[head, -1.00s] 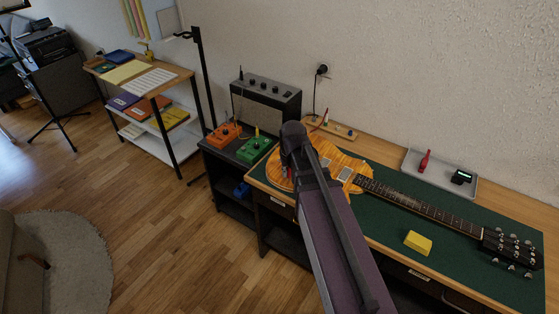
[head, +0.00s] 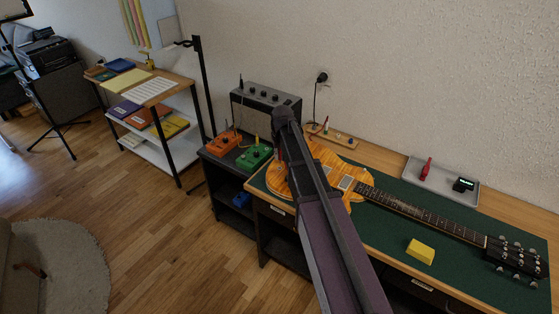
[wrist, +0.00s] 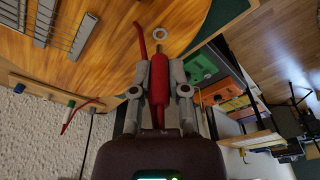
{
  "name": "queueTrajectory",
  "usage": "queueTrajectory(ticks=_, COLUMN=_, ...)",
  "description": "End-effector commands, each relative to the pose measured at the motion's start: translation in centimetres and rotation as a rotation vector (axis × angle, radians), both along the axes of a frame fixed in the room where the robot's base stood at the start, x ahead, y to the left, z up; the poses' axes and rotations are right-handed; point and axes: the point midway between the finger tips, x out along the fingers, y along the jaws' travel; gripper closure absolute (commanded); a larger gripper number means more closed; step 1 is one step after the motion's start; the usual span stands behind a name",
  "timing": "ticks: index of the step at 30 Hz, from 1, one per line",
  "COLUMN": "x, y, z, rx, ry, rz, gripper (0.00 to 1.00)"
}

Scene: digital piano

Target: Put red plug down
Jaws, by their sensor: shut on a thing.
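My gripper (wrist: 158,88) is shut on the red plug (wrist: 158,80) in the wrist view, with one finger on each side of it. The plug's metal tip points toward a round metal ring on the orange guitar body (wrist: 115,50). A bent red length (wrist: 142,42) shows beside the plug. In the head view, my arm covers the fingers and the plug. The guitar (head: 325,162) lies on a green mat (head: 385,232) on the bench. I cannot tell whether the plug touches the guitar.
A wooden strip (head: 345,140) with small coloured pieces stands at the wall. A grey tray (head: 440,188) holds a red tool and a small black device. Orange (head: 223,143) and green (head: 254,157) pedals stand left of the guitar. A yellow block (head: 420,251) lies on the mat.

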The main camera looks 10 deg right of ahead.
Motion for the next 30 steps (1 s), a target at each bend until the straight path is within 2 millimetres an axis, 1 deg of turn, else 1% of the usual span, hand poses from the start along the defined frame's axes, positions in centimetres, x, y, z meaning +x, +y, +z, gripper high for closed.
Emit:
queueTrajectory(ticks=11, x=0.2, y=0.0, z=0.0, rx=0.0, ry=0.0, rz=0.0, gripper=1.0)
queueTrajectory(ticks=14, x=0.6, y=0.0, z=-0.1, rx=0.0, ry=0.0, rz=0.0, gripper=1.0)
queueTrajectory(ticks=17, x=1.6, y=0.0, z=-0.2, rx=0.0, ry=0.0, rz=0.0, gripper=1.0)
queueTrajectory(ticks=24, x=1.5, y=0.0, z=-2.4, rx=0.0, ry=0.0, rz=0.0, gripper=1.0)
queueTrajectory(ticks=30, x=1.5, y=0.0, z=-3.6, rx=0.0, ry=0.0, rz=0.0, gripper=1.0)
